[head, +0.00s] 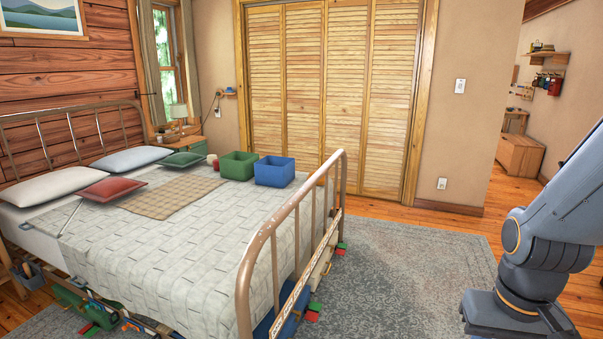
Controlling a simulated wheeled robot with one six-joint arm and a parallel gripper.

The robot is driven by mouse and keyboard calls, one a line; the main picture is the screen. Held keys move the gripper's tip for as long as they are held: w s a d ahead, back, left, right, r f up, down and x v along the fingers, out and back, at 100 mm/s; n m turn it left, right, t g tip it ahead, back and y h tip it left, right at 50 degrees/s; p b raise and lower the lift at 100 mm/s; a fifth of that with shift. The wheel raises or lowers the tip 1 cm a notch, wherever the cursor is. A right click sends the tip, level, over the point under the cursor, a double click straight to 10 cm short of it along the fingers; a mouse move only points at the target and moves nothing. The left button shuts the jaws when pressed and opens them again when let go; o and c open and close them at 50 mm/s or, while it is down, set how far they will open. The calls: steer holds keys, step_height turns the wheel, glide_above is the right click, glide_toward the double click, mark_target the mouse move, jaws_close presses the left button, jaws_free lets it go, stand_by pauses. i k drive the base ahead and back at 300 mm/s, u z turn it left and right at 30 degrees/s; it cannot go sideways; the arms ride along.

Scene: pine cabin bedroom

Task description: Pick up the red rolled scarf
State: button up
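I cannot make out a red rolled scarf for certain. A small pinkish-red thing (212,160) is on the far side of the bed beside the green bin; it is too small to tell what it is. A flat red cushion (112,188) lies on the bed near the pillows. Small red pieces (312,316) lie on the floor by the foot of the bed. My gripper is out of view; only part of my arm shows at the right.
The bed (180,255) has a metal footboard rail (262,240). A green bin (238,166) and a blue bin (274,172) stand on it, near a tan woven mat (172,197). Several things clutter the floor along the near bedside. The grey rug (410,265) is mostly clear.

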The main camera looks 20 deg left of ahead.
mark_target(216, 167)
steer(key=i, duration=7.4)
steer(key=u, duration=2.55)
steer(key=i, duration=2.1)
